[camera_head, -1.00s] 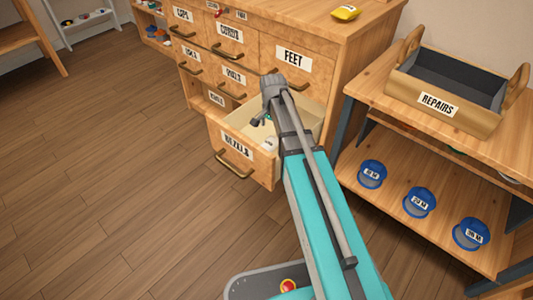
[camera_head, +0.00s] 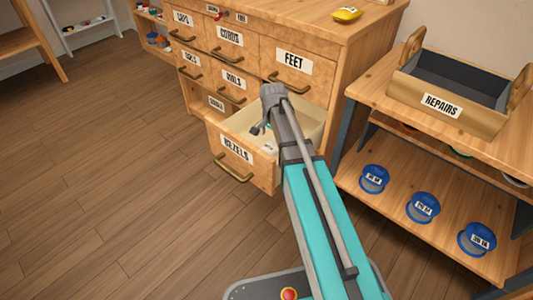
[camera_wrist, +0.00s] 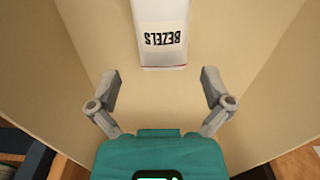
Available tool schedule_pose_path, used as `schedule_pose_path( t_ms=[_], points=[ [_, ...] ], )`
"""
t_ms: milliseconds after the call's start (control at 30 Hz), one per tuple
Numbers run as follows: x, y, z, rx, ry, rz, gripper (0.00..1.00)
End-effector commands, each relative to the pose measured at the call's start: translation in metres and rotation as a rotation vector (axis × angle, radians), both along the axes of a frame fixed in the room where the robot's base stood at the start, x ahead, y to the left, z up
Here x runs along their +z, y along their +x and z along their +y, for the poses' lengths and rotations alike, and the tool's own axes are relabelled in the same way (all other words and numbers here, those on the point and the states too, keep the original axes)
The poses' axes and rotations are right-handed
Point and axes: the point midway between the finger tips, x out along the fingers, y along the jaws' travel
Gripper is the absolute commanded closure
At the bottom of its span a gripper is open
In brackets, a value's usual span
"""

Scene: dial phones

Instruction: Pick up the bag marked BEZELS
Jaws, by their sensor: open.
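In the wrist view, the bag marked BEZELS (camera_wrist: 163,52) is white with a black-lettered label that reads upside down. It lies in the open drawer (camera_wrist: 90,50), near the top middle of the view. My gripper (camera_wrist: 159,88) is open, its two fingers apart on either side, with the bag's lower edge just beyond the fingertips. Nothing is between the fingers. In the head view, the drawer labelled BEZELS (camera_head: 237,150) is pulled out. My gripper there is at the drawer, mostly hidden by my arm, and a small part of the bag (camera_head: 269,148) shows.
The drawer walls surround my gripper. The FEET drawer (camera_head: 293,62) and its handle (camera_head: 288,83) are above it. A yellow item (camera_head: 346,14) lies on the cabinet top.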

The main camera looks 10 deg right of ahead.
Motion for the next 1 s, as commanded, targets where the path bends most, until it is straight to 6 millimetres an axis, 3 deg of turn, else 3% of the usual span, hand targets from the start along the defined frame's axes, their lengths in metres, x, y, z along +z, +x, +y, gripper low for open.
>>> schedule_pose_path(
  t_ms=[567,1000],
  points=[
    [-0.006,0.000,0.000,0.000,0.000,0.000,0.00],
    [-0.038,0.001,0.002,0.000,0.000,0.000,0.00]
  ],
)
